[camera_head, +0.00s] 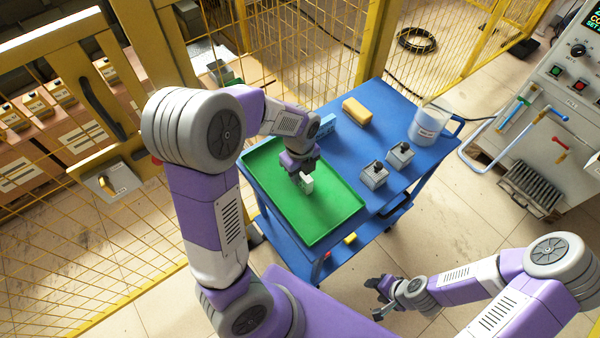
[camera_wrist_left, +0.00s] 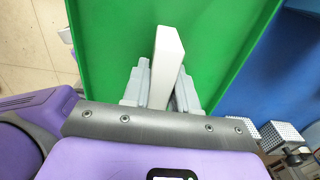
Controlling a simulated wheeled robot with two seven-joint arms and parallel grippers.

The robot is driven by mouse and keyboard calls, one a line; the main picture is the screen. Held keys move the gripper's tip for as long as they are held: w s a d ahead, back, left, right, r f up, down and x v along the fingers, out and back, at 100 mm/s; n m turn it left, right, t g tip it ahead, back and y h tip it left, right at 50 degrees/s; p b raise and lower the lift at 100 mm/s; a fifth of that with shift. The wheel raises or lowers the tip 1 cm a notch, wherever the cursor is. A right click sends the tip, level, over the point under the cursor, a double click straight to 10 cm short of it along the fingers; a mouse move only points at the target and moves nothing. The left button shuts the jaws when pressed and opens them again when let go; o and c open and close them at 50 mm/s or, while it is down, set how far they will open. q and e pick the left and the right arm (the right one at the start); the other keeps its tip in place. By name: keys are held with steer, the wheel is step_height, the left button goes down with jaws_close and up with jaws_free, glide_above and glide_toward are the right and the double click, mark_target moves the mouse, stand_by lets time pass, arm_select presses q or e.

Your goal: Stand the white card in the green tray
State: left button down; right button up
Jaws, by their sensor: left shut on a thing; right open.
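The green tray (camera_head: 333,219) lies on the blue cart, and it fills much of the left wrist view (camera_wrist_left: 110,35). My left gripper (camera_head: 305,180) is over the tray, pointing down, shut on the white card (camera_head: 307,186). In the left wrist view the card (camera_wrist_left: 167,55) is upright on edge between the two grey fingers (camera_wrist_left: 160,85), edge toward the camera. I cannot tell whether its lower edge touches the tray floor. My right gripper (camera_head: 379,289) is open and empty, low and to the right of the cart's front, away from the tray.
On the blue cart (camera_head: 375,100) stand a yellow block (camera_head: 357,112), a blue block (camera_head: 327,123), a white container (camera_head: 429,124) and two grey blocks with dark knobs (camera_head: 374,175). A yellow mesh fence (camera_head: 330,35) is behind. A control cabinet (camera_head: 565,110) stands at right.

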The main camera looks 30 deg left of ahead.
arm_select(q)
steer(key=shift+f, duration=0.15)
steer(key=c, duration=0.9)
jaws_free()
step_height(320, 180, up, 11)
steer(key=p, duration=0.4)
steer(key=shift+r, duration=0.7)
